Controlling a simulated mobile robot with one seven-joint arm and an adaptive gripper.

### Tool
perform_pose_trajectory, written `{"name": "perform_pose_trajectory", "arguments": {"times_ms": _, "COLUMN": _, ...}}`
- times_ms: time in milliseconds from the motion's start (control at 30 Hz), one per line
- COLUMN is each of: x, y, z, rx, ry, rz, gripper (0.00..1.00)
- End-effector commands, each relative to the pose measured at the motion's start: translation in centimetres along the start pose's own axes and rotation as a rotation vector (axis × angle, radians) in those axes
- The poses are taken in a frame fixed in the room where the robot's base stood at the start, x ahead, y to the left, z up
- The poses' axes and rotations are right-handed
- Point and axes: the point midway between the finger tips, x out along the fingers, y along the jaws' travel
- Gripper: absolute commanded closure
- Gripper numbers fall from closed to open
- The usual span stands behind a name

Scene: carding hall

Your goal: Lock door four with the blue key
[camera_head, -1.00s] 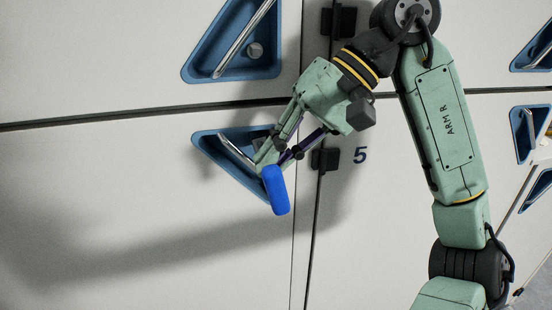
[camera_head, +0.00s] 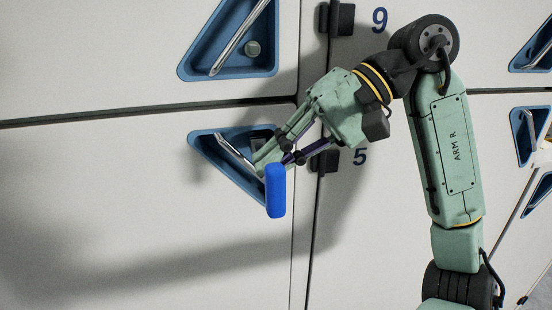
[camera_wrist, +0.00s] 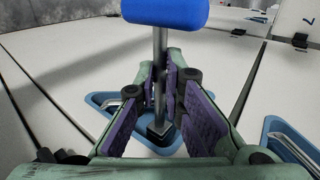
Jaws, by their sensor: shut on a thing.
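The blue key shows its thick blue handle (camera_head: 275,190) in the head view, hanging upright at the front of my gripper (camera_head: 266,163). In the wrist view the handle (camera_wrist: 165,12) is at the top, and its metal shaft (camera_wrist: 160,60) runs down between my finger pads. My gripper (camera_wrist: 163,80) is shut on the key. The shaft's lower end meets a dark block (camera_wrist: 160,132) in the blue triangular recess (camera_head: 205,143); I cannot tell whether it is inserted. The recess has a metal handle and sits in a white door (camera_head: 130,210). No number four is legible.
Another blue recess (camera_head: 200,68) with a handle and round lock is on the door above. Black hinges (camera_head: 342,18) stick out along the vertical seam. More recesses (camera_head: 528,132) lie at far right.

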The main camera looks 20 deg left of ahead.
Motion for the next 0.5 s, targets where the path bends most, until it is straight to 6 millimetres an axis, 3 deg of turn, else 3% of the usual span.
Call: {"name": "perform_pose_trajectory", "arguments": {"times_ms": 500, "x": 0.1, "y": 0.1, "z": 2.7, "rx": 0.000, "ry": 0.001, "rz": 0.000, "gripper": 1.00}}
